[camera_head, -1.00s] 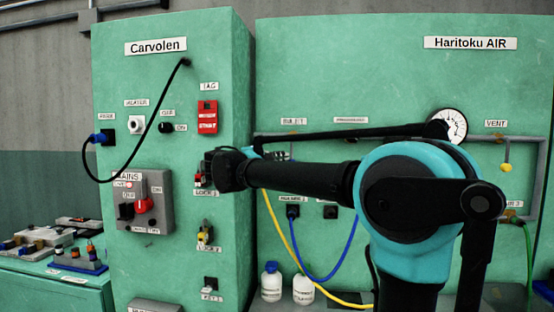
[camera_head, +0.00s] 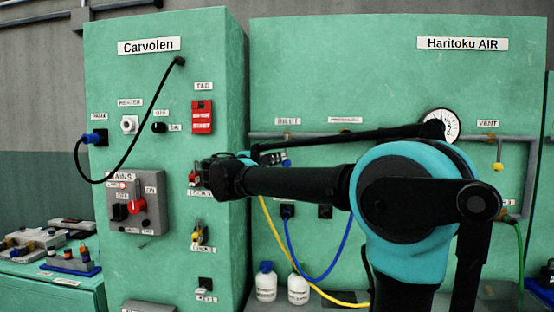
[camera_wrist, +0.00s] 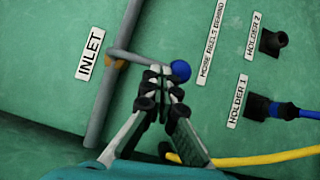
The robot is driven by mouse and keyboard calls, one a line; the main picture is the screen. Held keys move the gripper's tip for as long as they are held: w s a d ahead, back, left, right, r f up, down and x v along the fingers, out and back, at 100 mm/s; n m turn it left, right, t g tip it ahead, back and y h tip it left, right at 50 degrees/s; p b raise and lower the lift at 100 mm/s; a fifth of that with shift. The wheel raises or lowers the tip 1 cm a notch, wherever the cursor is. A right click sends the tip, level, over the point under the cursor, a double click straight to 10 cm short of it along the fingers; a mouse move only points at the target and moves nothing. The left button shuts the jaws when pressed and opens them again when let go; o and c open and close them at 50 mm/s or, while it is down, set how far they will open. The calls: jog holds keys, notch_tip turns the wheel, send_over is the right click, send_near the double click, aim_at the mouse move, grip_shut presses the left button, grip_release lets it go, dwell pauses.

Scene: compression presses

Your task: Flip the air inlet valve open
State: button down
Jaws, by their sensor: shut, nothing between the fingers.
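The air inlet valve shows in the wrist view as a grey lever (camera_wrist: 142,60) with a blue ball knob (camera_wrist: 180,70) at its end. The lever runs out from the grey pipe, across it, near an orange fitting (camera_wrist: 115,62) and the INLET label (camera_wrist: 89,54). My gripper (camera_wrist: 160,74) is shut and empty, its fingertips at the lever just left of the knob. I cannot tell whether they touch it.
A gauge (camera_head: 440,126) and a yellow vent knob (camera_head: 498,167) sit to the right. A blue cable (camera_wrist: 288,111) and a yellow hose (camera_wrist: 235,160) run near the gripper. The Carvolen cabinet (camera_head: 215,60) stands left. White bottles (camera_head: 298,288) stand below.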

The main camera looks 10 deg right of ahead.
jog(key=shift+d, duration=0.1)
jog(key=s+d+r+n+t+y, duration=0.1)
jog(key=d+r+n+t, duration=0.3)
jog(key=n, duration=0.9)
jog(key=shift+s+d+t, duration=0.75)
jog(key=shift+d+t, duration=1.05)
jog(key=shift+d, duration=0.55)
jog(key=shift+r, duration=0.15)
